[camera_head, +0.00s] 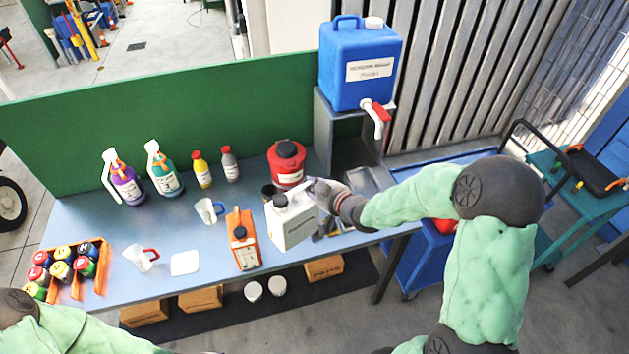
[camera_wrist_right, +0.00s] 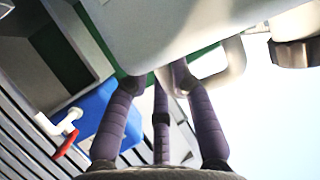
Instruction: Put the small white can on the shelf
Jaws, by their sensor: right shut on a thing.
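The small white can (camera_head: 292,224), a white jerrycan with a label and a dark cap, is at the right part of the blue-grey table, right of an orange can. My right gripper (camera_head: 324,192) is shut on its handle. In the right wrist view the can (camera_wrist_right: 165,30) fills the top, with the fingers (camera_wrist_right: 165,85) at its handle. I cannot tell whether its base touches the table. A grey shelf unit (camera_head: 323,125) stands at the table's back right, with a blue canister (camera_head: 360,72) on top. My left arm shows at the lower left; its gripper is out of view.
The orange can (camera_head: 243,240) is close beside the white can. A red container (camera_head: 286,165) stands behind it. Bottles, two jugs and an orange crate (camera_head: 100,270) are further left. The canister's red-and-white tap (camera_head: 377,115) juts forward. A green panel (camera_head: 180,120) closes the back.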

